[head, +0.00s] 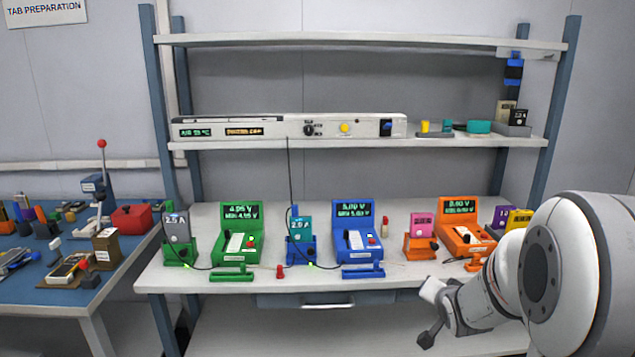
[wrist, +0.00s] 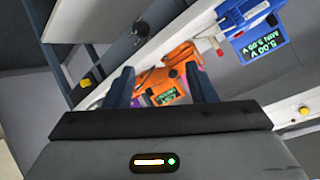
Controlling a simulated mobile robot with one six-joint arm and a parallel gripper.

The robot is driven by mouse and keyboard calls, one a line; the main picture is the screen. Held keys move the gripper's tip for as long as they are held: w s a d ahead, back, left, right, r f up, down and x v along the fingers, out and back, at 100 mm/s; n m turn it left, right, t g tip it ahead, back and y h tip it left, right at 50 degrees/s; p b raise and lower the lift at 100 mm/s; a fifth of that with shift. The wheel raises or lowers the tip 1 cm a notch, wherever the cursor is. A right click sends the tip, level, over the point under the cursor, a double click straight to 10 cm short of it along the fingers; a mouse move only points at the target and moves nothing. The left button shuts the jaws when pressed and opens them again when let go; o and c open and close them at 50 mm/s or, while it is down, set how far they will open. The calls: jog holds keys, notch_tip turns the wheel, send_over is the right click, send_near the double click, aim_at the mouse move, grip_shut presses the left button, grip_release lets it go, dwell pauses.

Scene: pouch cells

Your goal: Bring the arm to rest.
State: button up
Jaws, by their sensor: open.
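My arm reaches in from the right of the head view, and my gripper (head: 430,338) hangs at its lower left end, in front of the white bench's front edge. In the wrist view my gripper (wrist: 162,88) shows two dark fingers set apart with nothing held between them. Beyond the fingers, the orange tester (wrist: 168,72) and the blue tester (wrist: 252,25) stand on the bench at a distance. In the head view the orange tester (head: 460,228) and the blue tester (head: 356,232) stand upright on the bench. My gripper touches neither of them.
The white bench (head: 215,293) also holds a green tester (head: 236,235) and several coloured cell stands. A shelf (head: 440,141) with small items is above. A blue table (head: 45,298) with tools is at left. Open space lies before the bench.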

jog(key=s+a+r+n+g+p, duration=0.2)
jog(key=s+a+r+g+p, duration=0.1)
jog(key=s, duration=0.5)
jog(key=s+a+r+n+g+y+p, duration=0.1)
jog(key=s+a+r+n+g+p, duration=0.1)
jog(key=s, duration=0.7)
jog(key=s+a+r+n+g+p, duration=0.3)
jog(key=s+a+r+n+p, duration=0.1)
jog(key=s+a+r, duration=0.3)
notch_tip(320, 180, up, 3)
jog(key=shift+s+a+f+g+y+p, duration=0.15)
jog(key=shift+s+a+g+y+p, duration=0.2)
jog(key=shift+s+p, duration=0.55)
jog(key=shift+s+d, duration=0.1)
jog(key=shift+s, duration=0.05)
